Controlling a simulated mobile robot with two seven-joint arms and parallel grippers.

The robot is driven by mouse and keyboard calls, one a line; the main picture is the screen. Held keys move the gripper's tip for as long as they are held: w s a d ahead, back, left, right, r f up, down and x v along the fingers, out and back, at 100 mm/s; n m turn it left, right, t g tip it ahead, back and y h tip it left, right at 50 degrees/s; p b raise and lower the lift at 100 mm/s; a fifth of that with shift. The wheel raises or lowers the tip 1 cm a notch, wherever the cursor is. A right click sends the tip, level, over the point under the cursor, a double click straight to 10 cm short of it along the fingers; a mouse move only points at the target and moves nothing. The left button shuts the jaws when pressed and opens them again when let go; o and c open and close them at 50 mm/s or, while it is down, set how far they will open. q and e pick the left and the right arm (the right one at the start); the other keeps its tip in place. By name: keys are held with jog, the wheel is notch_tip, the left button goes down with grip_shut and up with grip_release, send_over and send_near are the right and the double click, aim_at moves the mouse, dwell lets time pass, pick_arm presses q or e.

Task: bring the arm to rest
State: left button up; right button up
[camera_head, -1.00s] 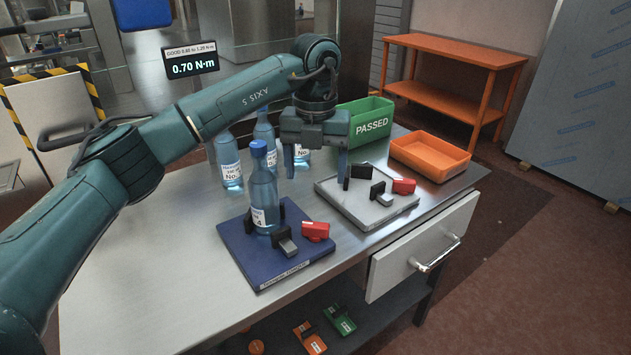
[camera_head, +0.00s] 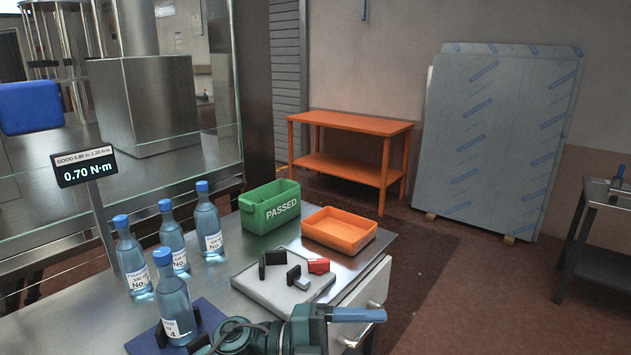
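My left gripper (camera_head: 356,314) is at the bottom centre of the head view, in front of the table's near edge and pointing right. One blue-grey finger shows; the other is hidden, so its opening cannot be told. Nothing shows held in it. A bottle numbered 4 (camera_head: 176,305) stands upright on the dark blue base (camera_head: 207,311) at the lower left. This base is partly cut off by the picture edge and covered by my arm. My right gripper is not in view.
Three more blue-capped bottles (camera_head: 133,260) stand behind. A green PASSED bin (camera_head: 268,218), an orange tray (camera_head: 340,240) and a grey fixture plate (camera_head: 260,290) are on the table (camera_head: 222,290). A display (camera_head: 83,167) reads 0.70 N·m. Open floor lies to the right.

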pick_arm(q)
jog(key=a+f+n+t+y+p, duration=0.1)
jog(key=a+f+n+t+y, duration=0.4)
jog(key=n+t, duration=0.55)
jog(key=a+f+n+t+y+p, duration=0.1)
jog(key=a+f+n+t+y, duration=0.25)
jog(key=a+n+t, duration=0.7)
jog(key=s+a+f+n+g+y, duration=0.3)
jog(key=s+f+n+g, duration=0.1)
jog(key=s+f, duration=0.2)
jog(key=s+a+f+n+g+y, duration=0.2)
jog(key=s+f+n+g+y, duration=0.2)
jog(key=f, duration=0.4)
jog(key=s+n, duration=0.1)
jog(key=s, duration=0.1)
jog(key=shift+s+a+f+g, duration=0.25)
jog(key=shift+s+a+g, duration=0.05)
jog(key=shift+a+g, duration=0.1)
jog(key=shift+c, duration=0.5)
